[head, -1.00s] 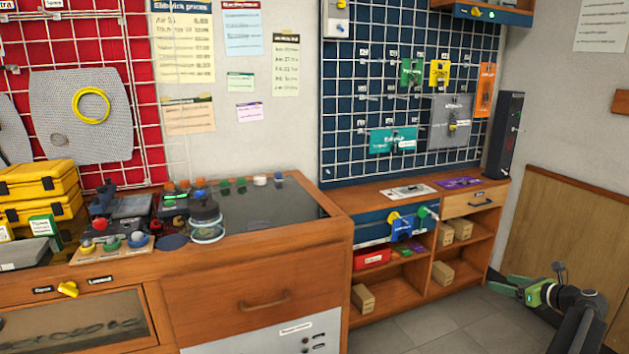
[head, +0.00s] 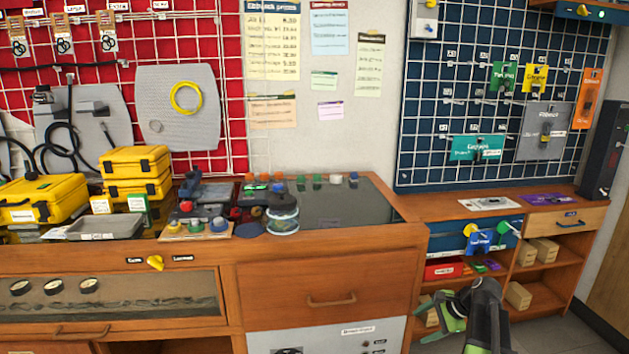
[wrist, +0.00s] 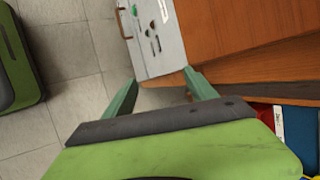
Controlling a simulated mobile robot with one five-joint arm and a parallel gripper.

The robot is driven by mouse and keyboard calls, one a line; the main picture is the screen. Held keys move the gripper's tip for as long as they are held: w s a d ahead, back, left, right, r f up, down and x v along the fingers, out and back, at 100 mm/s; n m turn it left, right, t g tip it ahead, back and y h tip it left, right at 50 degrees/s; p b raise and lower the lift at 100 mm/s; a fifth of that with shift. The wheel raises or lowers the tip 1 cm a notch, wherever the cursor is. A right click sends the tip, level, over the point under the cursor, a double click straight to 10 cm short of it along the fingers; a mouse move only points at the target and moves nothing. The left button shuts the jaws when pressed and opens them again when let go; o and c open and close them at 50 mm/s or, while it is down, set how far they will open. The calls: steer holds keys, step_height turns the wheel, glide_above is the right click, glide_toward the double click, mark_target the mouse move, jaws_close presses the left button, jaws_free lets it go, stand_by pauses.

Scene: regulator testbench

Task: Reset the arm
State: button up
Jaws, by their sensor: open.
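My gripper (head: 436,320) is at the lower right of the head view, in front of the open shelf unit. Its two green fingers point left and stand apart. My dark arm link rises behind it and leaves the picture at the bottom. In the wrist view, my gripper (wrist: 160,78) shows its two green fingers spread, with nothing between them. Beyond them are the tiled floor (wrist: 70,50) and a grey panel (wrist: 155,35) on the cabinet front. Much of the arm is outside both views.
The shelf unit (head: 470,208) with wooden blocks (head: 543,250) stands right, below the blue grid board (head: 430,120). Some tiled floor is clear.

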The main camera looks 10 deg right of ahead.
steer(key=s+a+f+n+g+h, duration=0.1)
steer(key=s+a+n+g, duration=0.1)
steer(key=a+n, duration=0.6)
steer(key=s+a+f+n+g+h, duration=0.2)
steer(key=s+a+n, duration=0.15)
steer(key=a, duration=0.95)
steer(key=s+a+f+n+g+h, duration=0.1)
steer(key=s+a+n+g, duration=0.1)
steer(key=a+n, duration=0.65)
step_height(320, 180, up, 30)
steer(key=a+m+p, duration=0.1)
steer(key=p, duration=2.9)
steer(key=shift+w+a+m, duration=0.3)
steer(key=shift+m, duration=0.1)
steer(key=shift+d, duration=0.1)
